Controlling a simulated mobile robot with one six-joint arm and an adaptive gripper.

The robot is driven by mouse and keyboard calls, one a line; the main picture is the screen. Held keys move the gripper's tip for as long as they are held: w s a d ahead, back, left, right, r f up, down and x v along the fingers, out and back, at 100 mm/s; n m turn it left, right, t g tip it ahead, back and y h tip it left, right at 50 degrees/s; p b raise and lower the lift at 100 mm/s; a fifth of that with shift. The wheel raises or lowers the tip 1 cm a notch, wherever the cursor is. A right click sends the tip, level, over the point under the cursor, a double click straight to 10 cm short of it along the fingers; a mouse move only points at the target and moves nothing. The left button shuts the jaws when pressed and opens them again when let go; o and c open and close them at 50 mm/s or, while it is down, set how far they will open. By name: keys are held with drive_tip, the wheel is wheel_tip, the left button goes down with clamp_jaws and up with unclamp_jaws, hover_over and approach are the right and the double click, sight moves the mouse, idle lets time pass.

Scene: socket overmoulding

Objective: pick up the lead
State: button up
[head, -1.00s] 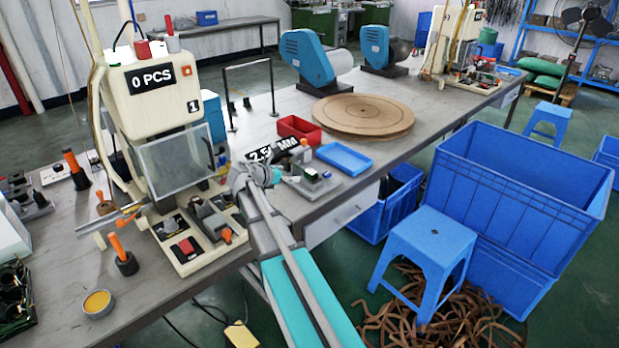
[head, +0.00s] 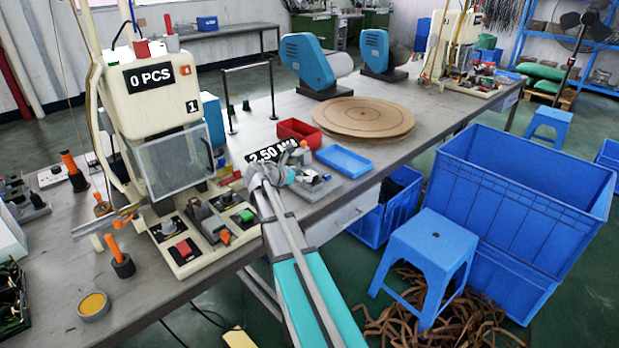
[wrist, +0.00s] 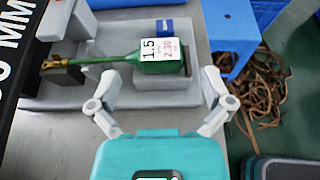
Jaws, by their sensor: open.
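In the wrist view a green block with a white label reading 1.5 and 2.30 (wrist: 162,58) rests on a grey fixture (wrist: 190,95). A thin green stem (wrist: 105,61) runs left from it to a small brass-coloured piece (wrist: 60,61) at a dark holder. I cannot tell for sure whether this green piece is the lead. My gripper (wrist: 160,78) is open and empty, its fingers spread to the left and right of the green block. In the head view my gripper (head: 268,172) is beside the small fixture (head: 318,186), where the arm hides part of it.
A red tray (head: 298,131) and a blue tray (head: 344,160) lie close behind the fixture. The moulding machine (head: 150,100) stands to the left, with a 2.50 MM sign (head: 272,152) nearby. A blue stool (head: 432,240) and large blue bin (head: 530,190) stand right of the table.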

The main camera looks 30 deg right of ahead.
sight(311, 173)
drive_tip(key=shift+b+x, duration=0.55)
drive_tip(key=shift+x, duration=1.45)
drive_tip(key=shift+r, duration=0.1)
drive_tip(key=c, duration=1.2)
drive_tip(key=shift+r, duration=0.2)
wheel_tip(311, 173, up, 2)
drive_tip(key=p, duration=0.2)
drive_tip(key=shift+r+p, duration=0.1)
drive_tip(key=shift+p, duration=0.2)
drive_tip(key=s+a+r+p, duration=0.2)
drive_tip(key=s+r+p, duration=0.1)
drive_tip(key=s, duration=0.1)
drive_tip(key=s+a+r+p, duration=0.2)
drive_tip(key=s+r+p, duration=0.2)
drive_tip(key=s+a+r+p, duration=0.2)
drive_tip(key=s+r+p, duration=0.1)
drive_tip(key=s, duration=0.1)
drive_tip(key=shift+s+a+r, duration=0.1)
drive_tip(key=shift+s+r, duration=0.1)
drive_tip(key=shift+s, duration=0.15)
